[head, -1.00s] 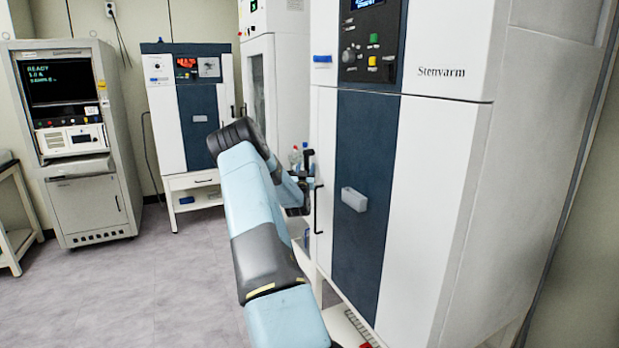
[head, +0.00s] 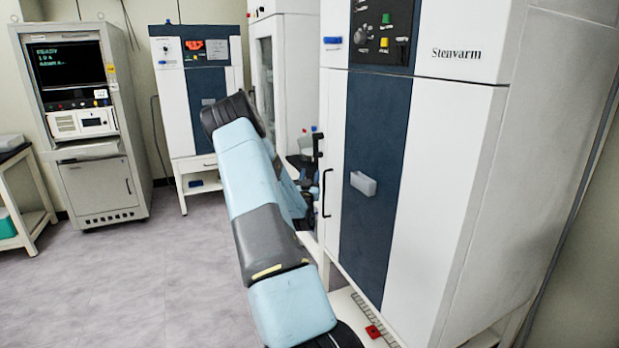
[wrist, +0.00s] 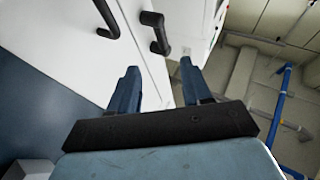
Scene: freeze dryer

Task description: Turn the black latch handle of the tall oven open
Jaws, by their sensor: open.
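The tall oven (head: 440,180) is the white cabinet with a dark blue front panel, marked "Stenvarm", at the right of the head view. Its black latch handle (wrist: 157,32) shows in the wrist view as a short bent lever on the white front. My gripper (wrist: 158,68) is open, with two blue fingers apart and nothing between them. The latch handle lies ahead of the gap between the fingertips, and I see no contact. In the head view the gripper is mostly hidden behind my arm, beside the oven's left edge.
A black bar handle (head: 326,192) is on the oven door; it also shows in the wrist view (wrist: 106,18). A pale block (head: 363,183) sticks out from the blue panel. A smaller oven (head: 195,110) and an instrument rack (head: 90,120) stand behind. The floor (head: 150,270) at left is clear.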

